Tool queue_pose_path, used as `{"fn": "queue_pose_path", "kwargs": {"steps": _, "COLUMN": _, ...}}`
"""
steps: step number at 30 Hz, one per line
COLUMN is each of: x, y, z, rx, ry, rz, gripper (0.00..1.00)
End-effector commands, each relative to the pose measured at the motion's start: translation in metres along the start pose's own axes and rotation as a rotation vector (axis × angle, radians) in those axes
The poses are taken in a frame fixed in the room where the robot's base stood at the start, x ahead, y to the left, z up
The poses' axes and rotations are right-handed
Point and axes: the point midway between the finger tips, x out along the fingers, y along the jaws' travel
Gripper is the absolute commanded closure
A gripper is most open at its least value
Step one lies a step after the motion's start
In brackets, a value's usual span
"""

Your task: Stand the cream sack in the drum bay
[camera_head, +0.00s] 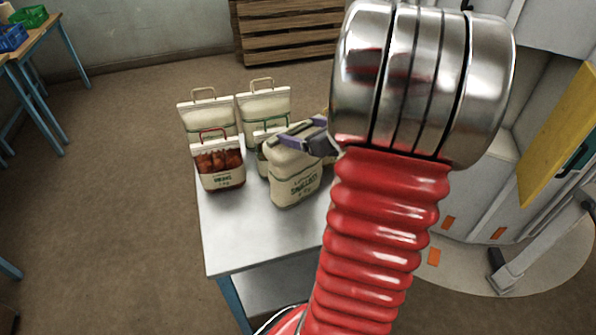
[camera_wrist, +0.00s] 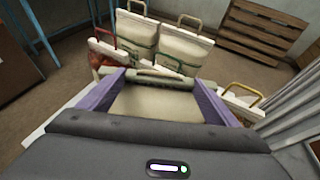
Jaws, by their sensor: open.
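A cream sack (camera_head: 295,180) with dark lettering stands at the front of the metal table, looking slightly tilted in the head view. My gripper (camera_head: 308,134) is at its top, its purple fingers apart. Several sacks here are cream, so which one the task names is unclear. A white machine (camera_head: 485,185) with a yellow panel (camera_head: 560,130) stands at the right; I cannot tell whether it holds the drum bay.
Two cream sacks (camera_head: 208,118) (camera_head: 265,104) stand behind, with a red-handled sack (camera_head: 220,165) at the left. A yellow-handled sack (camera_wrist: 238,106) is close on the right in the wrist view. The table's front left (camera_head: 235,240) is clear. A wooden pallet (camera_head: 285,30) is at the wall.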

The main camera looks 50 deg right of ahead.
Motion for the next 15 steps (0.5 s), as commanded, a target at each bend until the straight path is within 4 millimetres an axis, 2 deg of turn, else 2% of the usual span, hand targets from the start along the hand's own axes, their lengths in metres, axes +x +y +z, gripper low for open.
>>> {"fn": "queue_pose_path", "kwargs": {"steps": 4, "x": 0.0108, "y": 0.0003, "z": 0.0002, "rx": -0.002, "ry": 0.0, "rz": 0.0, "gripper": 0.16}}
{"fn": "queue_pose_path", "kwargs": {"steps": 15, "x": 0.0131, "y": 0.0, "z": -0.0003, "rx": 0.0, "ry": 0.0, "rz": 0.0, "gripper": 0.16}}
